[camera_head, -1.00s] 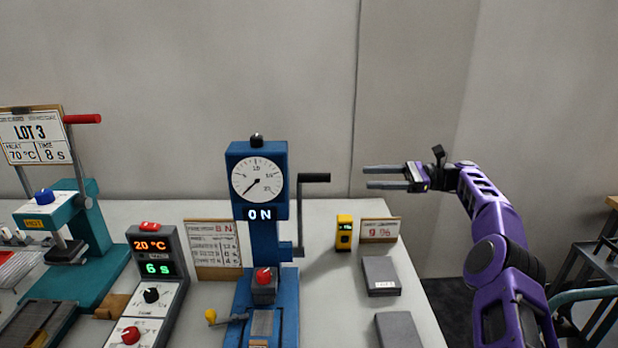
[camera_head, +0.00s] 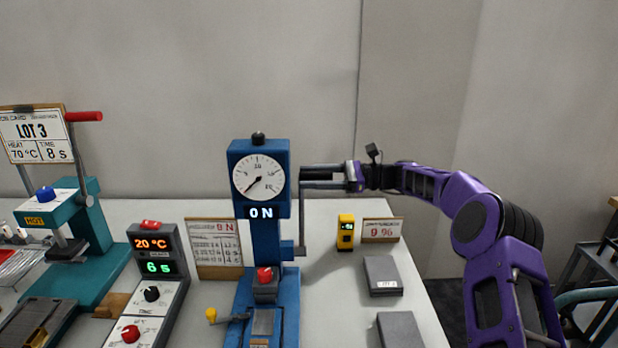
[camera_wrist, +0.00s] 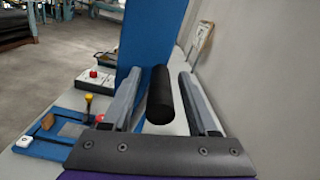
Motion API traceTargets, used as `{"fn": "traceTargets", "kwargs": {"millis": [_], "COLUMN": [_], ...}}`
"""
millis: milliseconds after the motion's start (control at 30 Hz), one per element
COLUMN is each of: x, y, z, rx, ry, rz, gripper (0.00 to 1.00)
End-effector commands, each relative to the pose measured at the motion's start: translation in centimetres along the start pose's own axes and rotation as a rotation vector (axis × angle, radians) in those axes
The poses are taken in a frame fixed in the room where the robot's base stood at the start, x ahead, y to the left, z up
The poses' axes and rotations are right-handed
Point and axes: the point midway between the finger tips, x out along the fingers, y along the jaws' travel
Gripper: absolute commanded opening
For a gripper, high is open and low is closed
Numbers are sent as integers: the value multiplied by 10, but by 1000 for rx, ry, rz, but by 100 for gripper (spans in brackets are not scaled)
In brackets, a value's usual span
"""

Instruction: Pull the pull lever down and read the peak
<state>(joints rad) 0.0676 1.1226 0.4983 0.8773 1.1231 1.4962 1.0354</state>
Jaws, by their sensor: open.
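A blue peel tester (camera_head: 266,238) stands upright on the table, with a round white dial (camera_head: 258,177) and a display reading 0 N (camera_head: 261,212). The dial needle points to the lower left. The pull lever (camera_head: 302,222) is a dark crank on the tester's right side, with its black grip at the top. In the wrist view the black grip (camera_wrist: 160,94) lies between the two fingers. My gripper (camera_head: 322,177) is open around the grip, with a gap visible on each side. In the head view the fingers partly hide the grip.
A yellow meter (camera_head: 345,232) and a small card (camera_head: 381,230) stand right of the tester. Two grey blocks, one here (camera_head: 382,276), lie at the right edge. A teal press (camera_head: 80,245) and a control box (camera_head: 158,275) stand left.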

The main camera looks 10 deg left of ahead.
Motion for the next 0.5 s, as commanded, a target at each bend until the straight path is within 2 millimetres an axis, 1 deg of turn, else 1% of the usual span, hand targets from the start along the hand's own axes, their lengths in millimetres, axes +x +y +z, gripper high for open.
{"fn": "traceTargets", "kwargs": {"millis": [133,367,400,467,500], "x": [7,7,7,7,7], "y": [0,0,0,0,0], "z": [0,0,0,0,0], "rx": [-1,-1,-1,-1,0], "ry": [0,0,0,0,0], "rz": [1,0,0,0,0], "gripper": [60,60,56,45,38]}}
